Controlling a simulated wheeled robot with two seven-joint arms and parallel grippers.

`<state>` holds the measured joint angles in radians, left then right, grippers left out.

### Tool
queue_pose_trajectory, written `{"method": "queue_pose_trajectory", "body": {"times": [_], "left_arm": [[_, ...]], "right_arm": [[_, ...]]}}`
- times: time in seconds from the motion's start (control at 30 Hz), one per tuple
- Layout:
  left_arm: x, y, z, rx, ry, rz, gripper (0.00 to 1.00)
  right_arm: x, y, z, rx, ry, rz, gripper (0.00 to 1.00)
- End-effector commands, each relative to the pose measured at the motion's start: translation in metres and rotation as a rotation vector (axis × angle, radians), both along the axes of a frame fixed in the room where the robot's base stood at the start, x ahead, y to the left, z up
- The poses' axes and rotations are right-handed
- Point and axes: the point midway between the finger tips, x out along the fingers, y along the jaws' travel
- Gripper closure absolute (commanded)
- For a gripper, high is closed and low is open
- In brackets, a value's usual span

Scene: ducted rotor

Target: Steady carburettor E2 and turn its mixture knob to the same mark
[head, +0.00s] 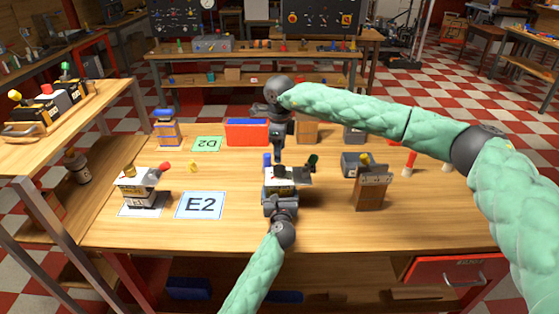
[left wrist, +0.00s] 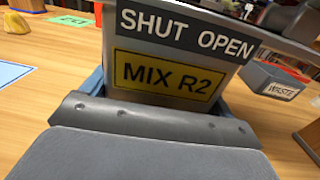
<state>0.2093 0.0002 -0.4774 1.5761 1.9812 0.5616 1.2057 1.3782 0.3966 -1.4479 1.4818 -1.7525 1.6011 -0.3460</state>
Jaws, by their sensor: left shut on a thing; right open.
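A carburettor (head: 284,176) with a pale top stands mid-table in the head view. It has a blue part (head: 267,159) on top at its left and a dark green knob (head: 313,161) at its right. My left gripper (head: 281,205) is shut on its near side. In the left wrist view its face (left wrist: 172,72) reads "SHUT OPEN" and "MIX R2". My right gripper (head: 278,156) is open, pointing down just above or behind its top; contact cannot be told. An "E2" card (head: 200,205) lies to the left. A similar white unit (head: 139,189) with a red knob stands left of the card.
A "D2" card (head: 207,144) and a red and blue box (head: 247,132) lie behind. A grey bin (head: 352,164), labelled "WASTE" in the left wrist view (left wrist: 278,80), and a brown block (head: 371,188) stand right. The table front right is clear.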

Motion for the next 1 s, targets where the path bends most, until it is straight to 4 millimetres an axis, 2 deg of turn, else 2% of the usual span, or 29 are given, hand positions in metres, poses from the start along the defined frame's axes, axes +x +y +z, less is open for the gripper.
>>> {"method": "queue_pose_trajectory", "body": {"times": [0.1, 0.33, 1.0], "left_arm": [[0.0, 0.0, 0.0, 0.0, 0.0, 0.0, 0.45], [0.0, 0.0, 0.0, 0.0, 0.0, 0.0, 0.45], [0.0, 0.0, 0.0, 0.0, 0.0, 0.0, 0.45]], "right_arm": [[0.0, 0.0, 0.021, 0.0, -0.001, 0.0, 0.41], [0.0, 0.0, 0.045, 0.0, 0.0, 0.0, 0.41], [0.0, 0.0, 0.048, 0.0, 0.001, 0.0, 0.41]]}}
